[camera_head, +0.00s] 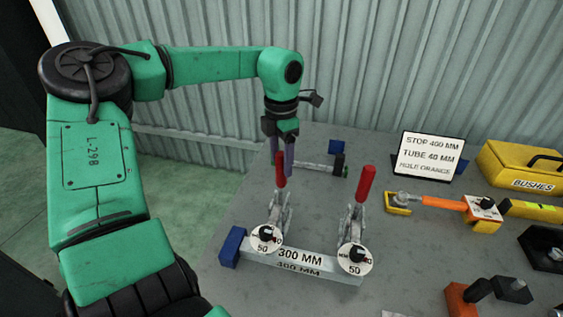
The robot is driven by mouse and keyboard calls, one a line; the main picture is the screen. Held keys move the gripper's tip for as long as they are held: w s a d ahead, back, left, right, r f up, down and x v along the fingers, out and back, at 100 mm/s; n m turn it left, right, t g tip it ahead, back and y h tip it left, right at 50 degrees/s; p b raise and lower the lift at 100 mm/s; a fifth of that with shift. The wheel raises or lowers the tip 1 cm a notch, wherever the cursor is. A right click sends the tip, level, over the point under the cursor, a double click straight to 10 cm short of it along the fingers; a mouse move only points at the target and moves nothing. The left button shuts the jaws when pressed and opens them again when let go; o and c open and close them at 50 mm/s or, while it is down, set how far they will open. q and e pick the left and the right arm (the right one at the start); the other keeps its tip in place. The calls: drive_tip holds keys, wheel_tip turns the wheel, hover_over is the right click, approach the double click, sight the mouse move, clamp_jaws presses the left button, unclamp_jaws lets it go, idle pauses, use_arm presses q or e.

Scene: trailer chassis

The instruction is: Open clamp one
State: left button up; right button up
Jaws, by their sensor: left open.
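Two toggle clamps with upright red handles stand on a grey bar marked 300 MM and 400 MM (297,256). The left clamp (276,220) has its red handle (280,172) pointing up, and the right clamp (353,225) has its red handle (366,184) up, leaning slightly right. No label shows which one is clamp one. My left gripper (281,158) points down at the left clamp's handle, open, its fingers on either side of the handle's top. Whether they touch it cannot be told. My right gripper is out of view.
A rod in a dark holder (338,165) lies behind the clamps. A sign (430,156), a yellow bushes box (524,166), an orange-handled tool (443,203) and dark blocks (511,290) occupy the right side. A blue block (232,246) sits at the bar's left end.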

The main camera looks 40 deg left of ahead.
sight(281, 172)
use_arm(q)
wheel_tip(281, 172, down, 4)
drive_tip(key=shift+f, duration=0.25)
clamp_jaws()
idle(1.3)
